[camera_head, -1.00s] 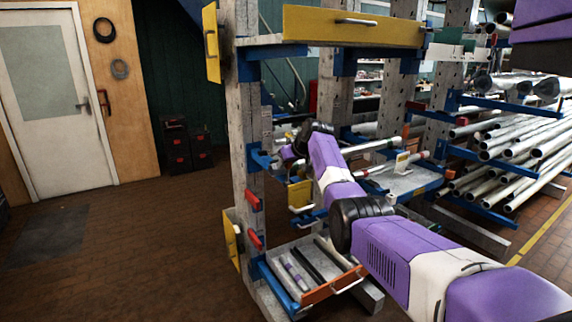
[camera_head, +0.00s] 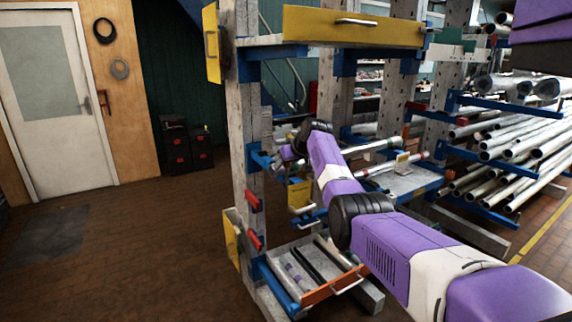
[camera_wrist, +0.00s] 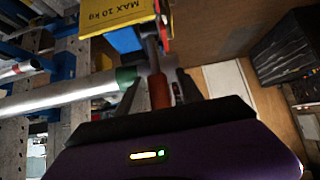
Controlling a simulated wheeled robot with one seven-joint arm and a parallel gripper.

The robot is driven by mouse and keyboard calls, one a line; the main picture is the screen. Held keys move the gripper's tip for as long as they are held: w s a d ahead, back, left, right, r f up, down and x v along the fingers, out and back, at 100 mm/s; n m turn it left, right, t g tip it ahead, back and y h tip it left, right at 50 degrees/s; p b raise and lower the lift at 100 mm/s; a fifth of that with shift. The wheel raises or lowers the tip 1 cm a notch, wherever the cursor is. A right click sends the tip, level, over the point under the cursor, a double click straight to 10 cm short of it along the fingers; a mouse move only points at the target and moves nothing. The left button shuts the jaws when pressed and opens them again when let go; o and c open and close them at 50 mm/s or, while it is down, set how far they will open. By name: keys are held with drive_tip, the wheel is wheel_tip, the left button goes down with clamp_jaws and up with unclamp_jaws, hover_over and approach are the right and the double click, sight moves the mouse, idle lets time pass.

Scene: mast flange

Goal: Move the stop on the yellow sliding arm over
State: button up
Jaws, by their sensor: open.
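A yellow plate marked "MAX 10 kg" (camera_wrist: 112,14) is at the top of the wrist view. Beside it a grey bar with a red edge (camera_wrist: 163,35) runs down to an orange-brown grip-like piece (camera_wrist: 158,92). My gripper (camera_wrist: 157,88) is open, with one finger on each side of this piece; I cannot tell whether they touch it. I cannot tell for certain which part is the stop. In the head view my gripper (camera_head: 287,153) is small and partly hidden, by the front rack post.
A silver pipe with a green end (camera_wrist: 70,94) lies close to the left finger. The grey rack post (camera_head: 248,120) and blue brackets stand close around my gripper. A tray with an orange front (camera_head: 335,285) is below. Open floor (camera_head: 150,235) is at left.

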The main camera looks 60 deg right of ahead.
drive_tip(key=shift+s+r, duration=0.1)
drive_tip(key=b+v, duration=0.1)
drive_tip(key=v, duration=0.6)
drive_tip(key=shift+s+a+r+b, duration=0.15)
drive_tip(key=shift+a+b, duration=0.05)
drive_tip(key=shift+b, duration=0.1)
idle(0.3)
